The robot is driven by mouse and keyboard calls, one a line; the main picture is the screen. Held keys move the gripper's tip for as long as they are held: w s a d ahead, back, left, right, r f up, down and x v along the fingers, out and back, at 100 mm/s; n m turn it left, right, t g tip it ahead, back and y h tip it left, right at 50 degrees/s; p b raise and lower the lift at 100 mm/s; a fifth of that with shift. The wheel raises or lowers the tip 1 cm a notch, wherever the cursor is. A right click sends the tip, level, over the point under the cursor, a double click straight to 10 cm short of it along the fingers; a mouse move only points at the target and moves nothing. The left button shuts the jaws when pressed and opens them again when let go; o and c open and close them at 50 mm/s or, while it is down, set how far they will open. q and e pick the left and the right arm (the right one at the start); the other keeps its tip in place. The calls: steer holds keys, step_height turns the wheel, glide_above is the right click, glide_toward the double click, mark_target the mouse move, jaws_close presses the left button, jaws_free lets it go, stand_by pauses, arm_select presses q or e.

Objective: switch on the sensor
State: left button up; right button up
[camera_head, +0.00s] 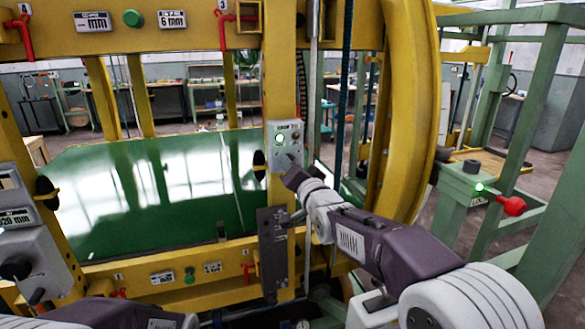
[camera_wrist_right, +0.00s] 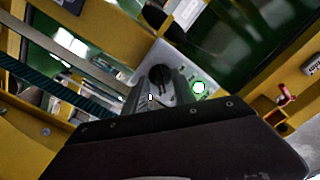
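A grey control box (camera_head: 285,146) with a lit green lamp (camera_head: 280,139) is fixed to the yellow upright; I take it for the sensor's box. My right gripper (camera_head: 291,166) is at the lower part of this box and covers it partly. In the right wrist view the box's face (camera_wrist_right: 213,80) carries a round black knob (camera_wrist_right: 156,73) and the lit green lamp (camera_wrist_right: 199,87). The two fingers of my right gripper (camera_wrist_right: 161,88) stand apart, with the knob between and just beyond their tips. Whether they touch it is unclear. My left gripper is out of view.
A dark plate (camera_head: 273,254) is on the upright below the box. Yellow frame beams surround a green sheet (camera_head: 160,190). Red valve handles (camera_head: 222,25) hang above. A green post with a red knob (camera_head: 513,206) stands at right.

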steer(key=shift+s, duration=0.1)
steer(key=b+v, duration=0.1)
steer(key=v, duration=0.8)
